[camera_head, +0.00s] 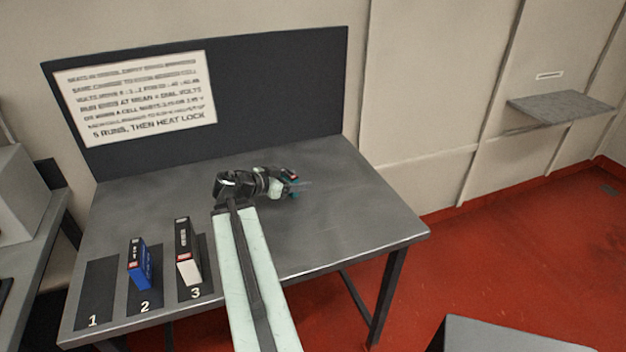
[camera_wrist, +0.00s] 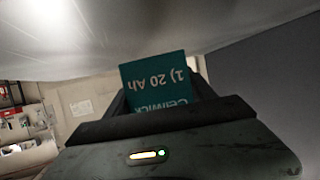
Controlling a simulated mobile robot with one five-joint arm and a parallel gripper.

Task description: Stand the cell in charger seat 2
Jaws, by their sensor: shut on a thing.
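A teal cell (camera_wrist: 156,82) is held in my gripper (camera_head: 298,187); its printed label, with "20 Ah" on it, is upside down in the wrist view. In the head view only a small teal part (camera_head: 296,188) shows beside the jaws, above the back right part of the table. Charger seat 2 (camera_head: 148,295) is a dark marked pad at the table's front left. A blue cell (camera_head: 139,264) stands upright on seat 2. My gripper is well to the right of and behind that seat.
Seat 1 (camera_head: 96,290) is bare. A black, white and red cell (camera_head: 187,254) stands on seat 3 (camera_head: 206,265). The table's right side (camera_head: 360,220) is clear. A dark board with a printed notice (camera_head: 137,98) stands at the back. A grey wall shelf (camera_head: 560,106) is at far right.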

